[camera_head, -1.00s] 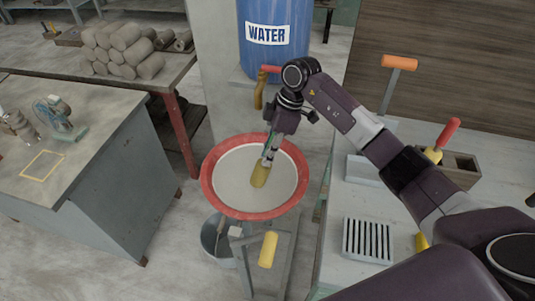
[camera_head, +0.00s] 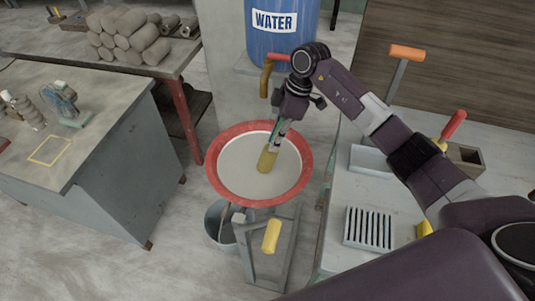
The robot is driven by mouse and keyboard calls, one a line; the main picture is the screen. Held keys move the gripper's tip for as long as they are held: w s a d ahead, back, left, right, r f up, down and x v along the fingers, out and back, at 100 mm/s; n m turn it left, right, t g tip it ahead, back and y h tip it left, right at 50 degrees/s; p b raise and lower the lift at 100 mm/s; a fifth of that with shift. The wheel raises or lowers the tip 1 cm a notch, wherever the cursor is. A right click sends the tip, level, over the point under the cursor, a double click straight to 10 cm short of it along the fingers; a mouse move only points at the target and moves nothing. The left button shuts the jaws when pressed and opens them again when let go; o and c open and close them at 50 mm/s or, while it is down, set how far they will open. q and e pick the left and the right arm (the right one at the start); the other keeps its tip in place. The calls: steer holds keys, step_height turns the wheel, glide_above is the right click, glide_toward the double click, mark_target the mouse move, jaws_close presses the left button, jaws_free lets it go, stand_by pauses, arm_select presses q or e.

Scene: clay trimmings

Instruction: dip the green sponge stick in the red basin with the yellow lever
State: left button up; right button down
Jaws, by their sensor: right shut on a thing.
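The red basin (camera_head: 214,176) has a wide red rim and a pale grey inside, and sits on a grey stand. The yellow lever (camera_head: 271,237) sticks up at the front of this stand, below the basin in the picture. My right gripper (camera_head: 281,130) is over the back right part of the basin, shut on the green sponge stick (camera_head: 267,160). A bit of green shows at the jaws, and the yellowish sponge end points down over the basin's middle. I cannot tell whether the sponge touches the grey surface. My left gripper is out of view.
A blue water barrel (camera_head: 283,35) with a tap stands behind the basin. A grey bucket (camera_head: 219,228) is under it. The right bench holds a slotted rack (camera_head: 369,228), a red-handled tool (camera_head: 453,125) and an orange-handled tool (camera_head: 407,52). A workbench (camera_head: 95,125) is at left.

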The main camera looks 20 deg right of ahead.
steer(key=shift+r+p, duration=4.05)
steer(key=shift+r, duration=0.4)
steer(key=shift+f, duration=0.1)
